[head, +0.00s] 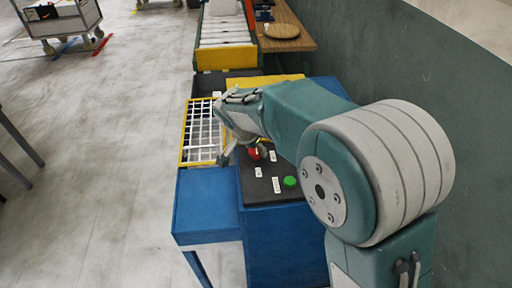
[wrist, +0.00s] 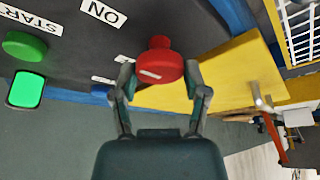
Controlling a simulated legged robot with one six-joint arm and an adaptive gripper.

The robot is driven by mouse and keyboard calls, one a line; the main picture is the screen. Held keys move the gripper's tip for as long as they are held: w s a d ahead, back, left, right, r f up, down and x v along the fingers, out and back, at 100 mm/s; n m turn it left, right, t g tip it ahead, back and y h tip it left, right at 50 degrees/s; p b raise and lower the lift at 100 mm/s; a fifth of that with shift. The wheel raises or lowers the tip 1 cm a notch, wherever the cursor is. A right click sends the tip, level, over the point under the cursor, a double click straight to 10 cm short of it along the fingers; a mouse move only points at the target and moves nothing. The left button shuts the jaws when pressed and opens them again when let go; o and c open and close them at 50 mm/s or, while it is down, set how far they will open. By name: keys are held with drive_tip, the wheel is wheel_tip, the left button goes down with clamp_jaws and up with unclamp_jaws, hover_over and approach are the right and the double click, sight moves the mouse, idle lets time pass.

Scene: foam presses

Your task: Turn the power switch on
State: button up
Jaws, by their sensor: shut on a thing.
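The power switch looks to be the red knob (wrist: 158,66) with a pale mark on its face, on the dark control panel (head: 258,194). In the wrist view it sits between the two fingers of my gripper (wrist: 160,80), which is shut on it. An "ON" label (wrist: 103,12) lies on the panel beside the knob. In the head view the red knob (head: 254,153) shows partly behind my gripper (head: 244,154). Which way the knob is turned I cannot tell for sure.
A green button (head: 290,181) sits on the panel near a "START" label (wrist: 30,18). A lit green square (wrist: 26,90) is close by. A yellow-framed white grid (head: 203,132) stands left of my gripper. A conveyor (head: 225,58) and a wooden table (head: 286,40) are beyond.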

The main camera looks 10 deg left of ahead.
drive_tip(key=shift+s+f, duration=0.15)
drive_tip(key=shift+f, duration=0.05)
drive_tip(key=o, duration=1.1)
drive_tip(key=shift+a, duration=0.1)
drive_tip(key=shift+o, duration=0.2)
drive_tip(key=shift+a, duration=0.1)
drive_tip(key=shift+r, duration=0.1)
drive_tip(key=shift+r, duration=0.35)
drive_tip(key=v, duration=1.1)
drive_tip(key=shift+r, duration=0.1)
